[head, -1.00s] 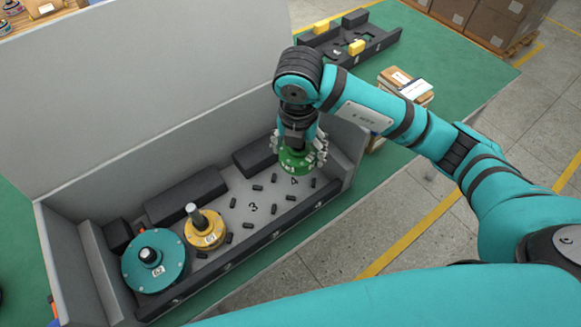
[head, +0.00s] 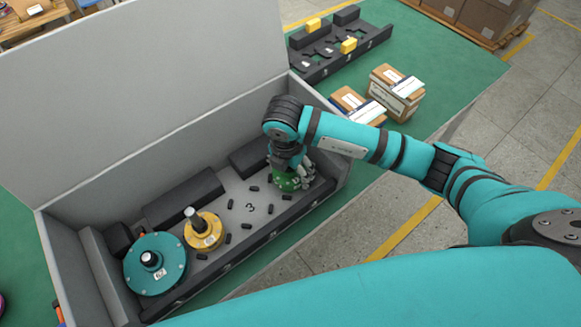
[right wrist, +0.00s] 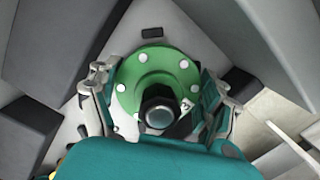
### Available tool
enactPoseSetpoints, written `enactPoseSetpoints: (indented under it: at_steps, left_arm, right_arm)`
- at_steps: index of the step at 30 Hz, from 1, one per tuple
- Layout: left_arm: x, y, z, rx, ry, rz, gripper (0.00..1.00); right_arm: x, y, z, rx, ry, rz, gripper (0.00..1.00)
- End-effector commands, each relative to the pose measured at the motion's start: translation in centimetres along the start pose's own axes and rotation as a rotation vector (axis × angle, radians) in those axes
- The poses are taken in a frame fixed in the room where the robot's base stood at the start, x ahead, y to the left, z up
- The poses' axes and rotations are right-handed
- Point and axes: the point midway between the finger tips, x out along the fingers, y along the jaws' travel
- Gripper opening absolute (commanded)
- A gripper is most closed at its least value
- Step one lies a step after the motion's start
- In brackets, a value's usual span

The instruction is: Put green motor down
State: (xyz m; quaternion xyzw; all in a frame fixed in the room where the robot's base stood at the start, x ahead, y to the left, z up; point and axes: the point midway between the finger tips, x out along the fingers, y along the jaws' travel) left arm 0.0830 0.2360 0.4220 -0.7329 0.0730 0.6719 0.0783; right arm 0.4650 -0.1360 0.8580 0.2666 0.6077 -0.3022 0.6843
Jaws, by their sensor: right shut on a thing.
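The green motor (head: 286,181) is at the right end of the grey box (head: 92,262), low over the floor spot beyond the number 3. My right gripper (head: 292,172) comes from above and is shut on it. In the right wrist view the green motor (right wrist: 150,78) shows its round flange with white dots and dark shaft, between the fingers of my right gripper (right wrist: 155,100). Whether its underside touches the box floor is hidden. A yellow motor (head: 204,231) and a teal motor (head: 155,264) stand in the left part of the box. My left gripper is not in view.
The raised lid (head: 150,90) is behind.

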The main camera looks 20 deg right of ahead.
Motion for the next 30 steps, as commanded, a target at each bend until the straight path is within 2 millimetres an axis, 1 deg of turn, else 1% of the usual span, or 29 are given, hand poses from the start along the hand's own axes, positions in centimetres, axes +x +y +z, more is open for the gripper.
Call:
enactPoseSetpoints:
  at_steps: [8, 12, 13, 15, 16, 24, 26, 28, 30]
  left_arm:
    - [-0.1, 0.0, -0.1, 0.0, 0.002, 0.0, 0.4]
    - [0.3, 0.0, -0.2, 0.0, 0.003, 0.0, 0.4]
    - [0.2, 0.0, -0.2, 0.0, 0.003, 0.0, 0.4]
    - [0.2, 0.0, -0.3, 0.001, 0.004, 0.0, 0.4]
    - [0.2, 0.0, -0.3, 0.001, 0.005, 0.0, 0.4]
    - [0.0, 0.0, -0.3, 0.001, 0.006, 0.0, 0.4]
    - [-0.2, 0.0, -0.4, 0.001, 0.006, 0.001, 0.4]
    - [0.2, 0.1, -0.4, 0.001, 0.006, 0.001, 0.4]
    - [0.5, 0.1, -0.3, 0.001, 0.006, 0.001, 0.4]
  right_arm:
    - [0.1, 0.1, 0.0, 0.0, -0.002, 0.005, 0.21]
    - [0.5, 0.1, 0.0, 0.0, -0.002, 0.005, 0.21]
    - [0.6, 0.1, -0.1, 0.0, -0.001, 0.002, 0.81]
    - [0.5, 0.1, 0.0, 0.0, -0.001, 0.002, 0.9]
    - [0.5, 0.1, -0.1, 0.0, -0.001, 0.002, 0.92]
    - [0.3, 0.1, 0.0, 0.0, -0.001, 0.002, 0.92]
    - [0.0, 0.1, 0.0, 0.0, -0.001, 0.003, 0.92]
    - [-0.6, 0.1, 0.0, -0.001, -0.001, 0.005, 0.92]
    - [-1.7, 0.2, 0.0, -0.001, -0.003, 0.007, 0.92]
